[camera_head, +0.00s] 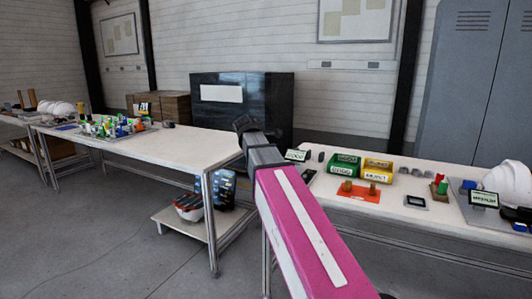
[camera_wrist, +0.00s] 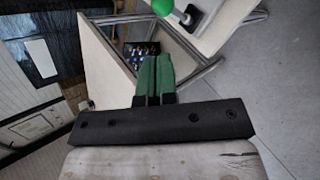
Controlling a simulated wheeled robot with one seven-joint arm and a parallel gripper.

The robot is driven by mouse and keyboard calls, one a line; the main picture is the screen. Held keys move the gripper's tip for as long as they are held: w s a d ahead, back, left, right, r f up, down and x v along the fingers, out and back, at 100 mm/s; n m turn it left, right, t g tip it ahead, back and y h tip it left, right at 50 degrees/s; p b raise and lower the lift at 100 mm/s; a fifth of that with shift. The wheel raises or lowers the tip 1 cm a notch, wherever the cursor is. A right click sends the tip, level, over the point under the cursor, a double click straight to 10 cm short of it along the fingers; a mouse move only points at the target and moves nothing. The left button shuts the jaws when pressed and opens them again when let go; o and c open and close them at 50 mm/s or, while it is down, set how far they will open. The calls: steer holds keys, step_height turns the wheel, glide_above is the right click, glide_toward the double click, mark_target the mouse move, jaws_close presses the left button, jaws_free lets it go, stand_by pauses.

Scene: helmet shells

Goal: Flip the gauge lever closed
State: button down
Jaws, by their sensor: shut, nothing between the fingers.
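I cannot clearly make out a gauge or its lever in either view. In the wrist view, a round green knob or ball (camera_wrist: 163,7) is cut off by the top edge, close to a dark plate (camera_wrist: 206,18) on a white surface. I cannot tell whether it belongs to the gauge. My gripper (camera_wrist: 155,57) has green fingers pressed together with nothing between them, pointing up in that view, apart from the green ball. In the head view, the dark end of my arm (camera_head: 243,123) is raised at the gap between two workbenches; its fingers are not distinguishable there.
A long white bench (camera_head: 170,146) stands at left, with colored small parts at its far end. A right bench (camera_head: 400,206) holds a green bin (camera_head: 344,164), a yellow bin (camera_head: 376,169), an orange mat (camera_head: 357,193) and a white helmet shell (camera_head: 508,183). Open floor lies at left.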

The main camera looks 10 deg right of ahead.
steer(key=v, duration=0.8)
steer(key=shift+w+a, duration=0.1)
steer(key=s+d+f+m+g+y, duration=0.1)
steer(key=s+f+m, duration=0.4)
steer(key=f, duration=1)
steer(key=s+d+f+m+g+y, duration=0.1)
steer(key=s+f+m+g, duration=0.3)
steer(key=f, duration=1.1)
steer(key=s+d+f+m+g+y, duration=0.1)
steer(key=s+f+m, duration=0.6)
steer(key=f, duration=0.8)
steer(key=s+g+y, duration=0.1)
steer(key=s+y, duration=0.1)
steer(key=s, duration=0.1)
steer(key=shift+s+d+f+m+g+y, duration=0.3)
steer(key=shift+s+f, duration=0.05)
steer(key=shift+s, duration=0.05)
